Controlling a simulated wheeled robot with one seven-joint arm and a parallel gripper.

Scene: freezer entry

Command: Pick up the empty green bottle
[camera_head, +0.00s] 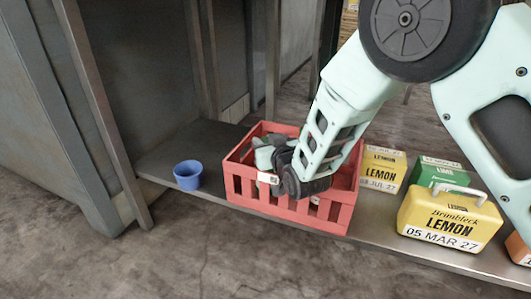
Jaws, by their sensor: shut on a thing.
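My gripper (266,156) is down inside the red slatted crate (290,212), near its left end. My arm reaches into the crate from the upper right. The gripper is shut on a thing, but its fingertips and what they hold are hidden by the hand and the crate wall. I cannot make out a green bottle, so I cannot tell whether it is the held thing.
The crate stands on a low dark shelf (188,146). A blue cup (187,175) is left of it. To the right are a yellow carton (382,168), a green carton (437,170) and a yellow lemon container (450,222) with a handle. Metal posts (105,110) rise at left.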

